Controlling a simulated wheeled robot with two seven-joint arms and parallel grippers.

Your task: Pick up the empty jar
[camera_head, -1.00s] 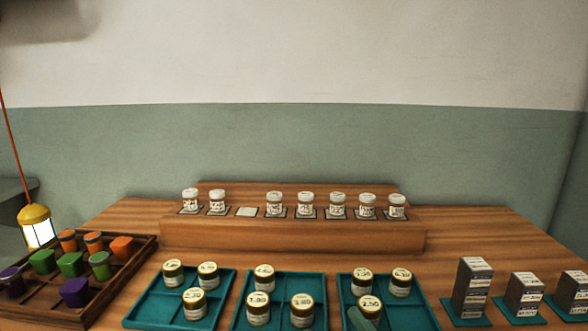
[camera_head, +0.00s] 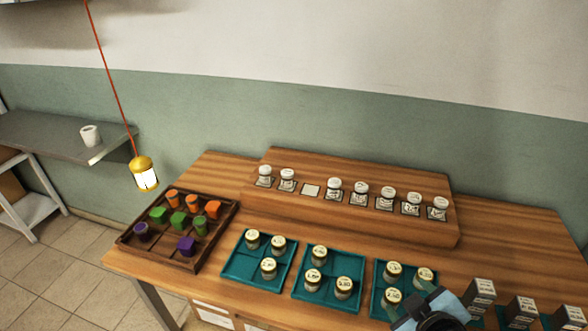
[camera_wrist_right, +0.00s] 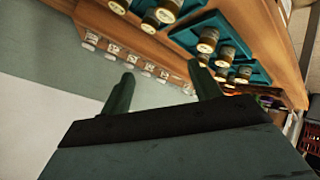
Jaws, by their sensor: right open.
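Several small white-lidded jars (camera_head: 360,189) stand in a row on the wooden riser, with one bare pad (camera_head: 311,190) in the row. Several gold-lidded jars (camera_head: 343,287) stand in the teal trays. I cannot tell by sight which jar is empty. My right gripper (camera_head: 412,298) is at the right-hand teal tray, close to its gold-lidded jars, partly covering that tray. In the right wrist view its two fingers (camera_wrist_right: 163,85) are apart with nothing between them. Jars show beyond the fingers there. My left gripper is not in view.
A brown compartment tray (camera_head: 128,240) of coloured pieces stands at the table's left. Grey boxes (camera_head: 481,290) stand at the right. A yellow lantern (camera_head: 144,172) hangs on a red cord. A white cup (camera_head: 90,136) stands on the grey shelf (camera_head: 50,131).

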